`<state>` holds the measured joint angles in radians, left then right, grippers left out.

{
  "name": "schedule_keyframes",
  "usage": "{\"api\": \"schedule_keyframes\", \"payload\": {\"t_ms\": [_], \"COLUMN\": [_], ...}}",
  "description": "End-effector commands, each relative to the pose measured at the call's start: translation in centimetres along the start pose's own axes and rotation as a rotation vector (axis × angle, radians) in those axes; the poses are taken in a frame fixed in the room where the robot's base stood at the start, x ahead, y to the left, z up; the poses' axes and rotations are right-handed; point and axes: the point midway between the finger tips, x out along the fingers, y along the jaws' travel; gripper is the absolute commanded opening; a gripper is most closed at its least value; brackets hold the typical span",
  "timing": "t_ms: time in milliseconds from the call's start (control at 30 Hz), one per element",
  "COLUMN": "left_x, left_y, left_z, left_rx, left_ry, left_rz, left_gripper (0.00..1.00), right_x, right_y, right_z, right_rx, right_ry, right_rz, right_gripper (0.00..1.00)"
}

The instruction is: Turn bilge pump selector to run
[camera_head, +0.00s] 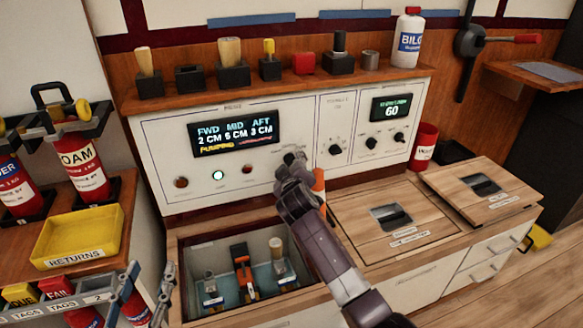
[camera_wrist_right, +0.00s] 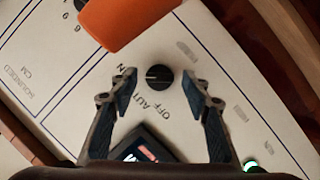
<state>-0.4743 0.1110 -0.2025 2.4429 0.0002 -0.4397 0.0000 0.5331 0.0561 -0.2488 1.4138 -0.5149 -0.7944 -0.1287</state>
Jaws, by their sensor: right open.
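The bilge pump selector is a black round knob (camera_wrist_right: 159,76) on the white panel (camera_head: 170,145). In the right wrist view the printed words OFF, AUTO and a partly covered word ending in N sit around it. I cannot tell which word it points to. My right gripper (camera_head: 294,158) is at the panel front, its open fingers (camera_wrist_right: 157,88) on either side of the knob, with gaps between. In the head view the gripper hides the knob. My left gripper (camera_head: 149,292) is low at the left edge, open and empty.
An orange object (camera_wrist_right: 125,18) is close beside the knob; it also shows behind my right arm (camera_head: 319,183). The display (camera_head: 236,133) reads FWD, MID, AFT levels. Other knobs (camera_head: 335,149) are to the right. An open bin (camera_head: 183,290) and wooden lids (camera_head: 350,240) lie below.

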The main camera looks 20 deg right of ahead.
Motion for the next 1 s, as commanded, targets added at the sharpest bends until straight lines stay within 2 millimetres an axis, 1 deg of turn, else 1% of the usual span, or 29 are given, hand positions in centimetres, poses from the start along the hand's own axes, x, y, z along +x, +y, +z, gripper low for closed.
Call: {"api": "schedule_keyframes", "payload": {"t_ms": [133,267,500,700,833,1000], "left_x": [0.0,0.0,0.0,0.0,0.0,0.0], "left_y": [0.0,0.0,0.0,0.0,0.0,0.0], "left_z": [0.0,0.0,0.0,0.0,0.0,0.0], "left_rx": [0.000,0.000,0.000,0.000,0.000,0.000], "left_ry": [0.000,0.000,-0.001,-0.001,-0.001,-0.001], "left_rz": [0.000,0.000,0.000,0.000,0.000,0.000], "left_gripper": [0.40,0.40,0.40,0.40,0.40,0.40], "right_x": [-0.9,-2.7,-6.9,-10.0,-11.3,-11.9], "right_y": [-0.1,-0.1,-0.2,-0.1,-0.1,-0.1], "right_z": [0.0,0.0,0.0,0.0,0.1,0.1], "right_rx": [-0.001,0.001,0.001,0.000,0.000,0.001], "right_ry": [0.001,0.001,0.002,0.000,0.000,-0.001], "right_rz": [0.000,0.000,-0.002,-0.002,-0.001,-0.002], "right_gripper": [0.44,0.44,0.44,0.44,0.44,0.44]}}
